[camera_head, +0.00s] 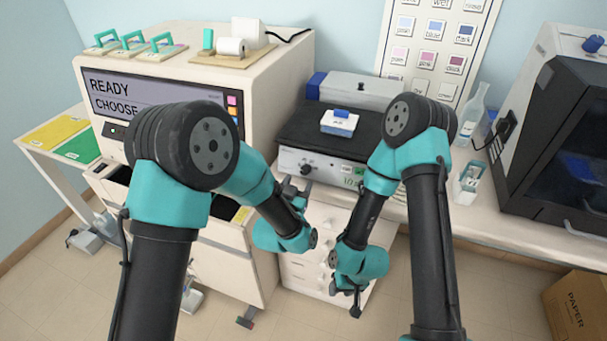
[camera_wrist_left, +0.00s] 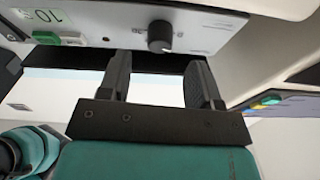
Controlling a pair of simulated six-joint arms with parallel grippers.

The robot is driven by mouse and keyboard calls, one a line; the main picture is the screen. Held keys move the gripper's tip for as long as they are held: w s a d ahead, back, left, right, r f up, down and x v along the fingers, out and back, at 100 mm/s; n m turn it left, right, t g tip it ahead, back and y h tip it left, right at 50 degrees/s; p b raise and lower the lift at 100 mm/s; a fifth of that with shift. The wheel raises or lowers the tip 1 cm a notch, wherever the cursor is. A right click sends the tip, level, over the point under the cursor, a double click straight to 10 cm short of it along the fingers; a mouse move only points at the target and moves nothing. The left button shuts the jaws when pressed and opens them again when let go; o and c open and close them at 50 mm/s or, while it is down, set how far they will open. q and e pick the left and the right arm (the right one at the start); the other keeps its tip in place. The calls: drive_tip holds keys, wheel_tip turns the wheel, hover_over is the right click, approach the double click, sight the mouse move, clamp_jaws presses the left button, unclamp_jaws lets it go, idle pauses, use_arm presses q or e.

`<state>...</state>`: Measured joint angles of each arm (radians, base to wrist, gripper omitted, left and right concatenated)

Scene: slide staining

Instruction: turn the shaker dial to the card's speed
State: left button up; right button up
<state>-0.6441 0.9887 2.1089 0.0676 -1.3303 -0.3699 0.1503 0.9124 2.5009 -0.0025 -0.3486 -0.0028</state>
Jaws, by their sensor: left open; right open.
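The shaker (camera_head: 322,166) stands on the bench with a dark platform on top. Its front panel has a dark dial (camera_head: 306,168), a green switch and a small green readout (camera_head: 353,182) that seems to begin with 10. In the left wrist view the panel is upside down and the dial (camera_wrist_left: 160,36) shows its pointer mark. My left gripper (camera_head: 296,187) is open, just in front of the dial. In the wrist view its fingers (camera_wrist_left: 159,72) straddle the dial's line, apart from it and empty. My right gripper (camera_head: 355,300) is open and empty, low before the drawers. I cannot identify the speed card.
A white box with a blue top (camera_head: 339,122) sits on the shaker platform. A stainer with a screen (camera_head: 155,100) is at left. A wall chart (camera_head: 436,50) hangs behind. A bottle (camera_head: 473,112) and a dark cabinet (camera_head: 560,140) stand at right.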

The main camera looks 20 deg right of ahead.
sight(304, 174)
use_arm(q)
drive_tip(key=x, duration=0.5)
drive_tip(key=shift+w, duration=0.1)
drive_tip(key=shift+c, duration=0.4)
drive_tip(key=c, duration=0.9)
drive_tip(key=shift+o, duration=0.2)
